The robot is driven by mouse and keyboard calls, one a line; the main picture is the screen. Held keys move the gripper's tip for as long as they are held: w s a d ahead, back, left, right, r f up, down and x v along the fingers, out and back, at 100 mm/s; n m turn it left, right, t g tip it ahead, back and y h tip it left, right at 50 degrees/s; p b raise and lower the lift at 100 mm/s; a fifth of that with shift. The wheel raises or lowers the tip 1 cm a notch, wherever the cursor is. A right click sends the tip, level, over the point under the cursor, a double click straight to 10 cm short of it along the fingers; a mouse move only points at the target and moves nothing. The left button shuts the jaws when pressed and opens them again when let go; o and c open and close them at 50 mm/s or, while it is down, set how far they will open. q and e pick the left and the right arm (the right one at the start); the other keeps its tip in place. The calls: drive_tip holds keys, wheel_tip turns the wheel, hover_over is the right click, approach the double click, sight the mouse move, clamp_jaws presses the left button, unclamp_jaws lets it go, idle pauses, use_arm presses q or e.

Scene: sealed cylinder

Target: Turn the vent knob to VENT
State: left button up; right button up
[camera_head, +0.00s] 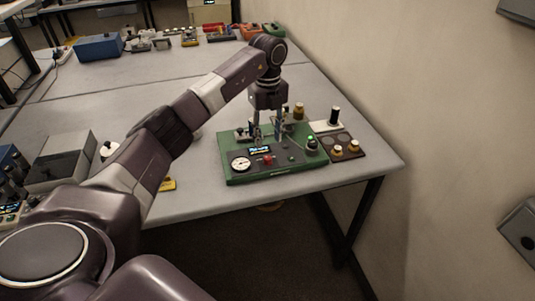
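A green control unit (232,178) sits near the right corner of the table. Its panel carries a round white gauge (240,164), a small lit blue display (260,149), a red knob (267,160) and a dark knob with a green light (311,144). The labels are too small to read, so I cannot tell which control is the vent knob. My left gripper (267,132) points down over the back part of the unit, its two fingers apart with no object visible between them. I cannot tell whether the fingertips touch the panel. My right gripper is out of view.
A dark tray (345,147) with brass-coloured pieces and a pad bearing a black-topped cylinder (334,116) stand right of the unit. A grey box (62,163) is at left. A blue box (98,46) and several small items line the far edge. The wall is close at right.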

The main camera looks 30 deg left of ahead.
sight(268, 158)
use_arm(q)
drive_tip(key=shift+s+a+f, duration=0.1)
drive_tip(key=shift+a+f, duration=0.05)
drive_tip(key=shift+f, duration=0.2)
wheel_tip(268, 158, down, 6)
drive_tip(key=shift+f+p, duration=0.1)
drive_tip(key=shift+p, duration=1)
drive_tip(key=shift+f, duration=0.35)
drive_tip(key=shift+c, duration=0.5)
clamp_jaws()
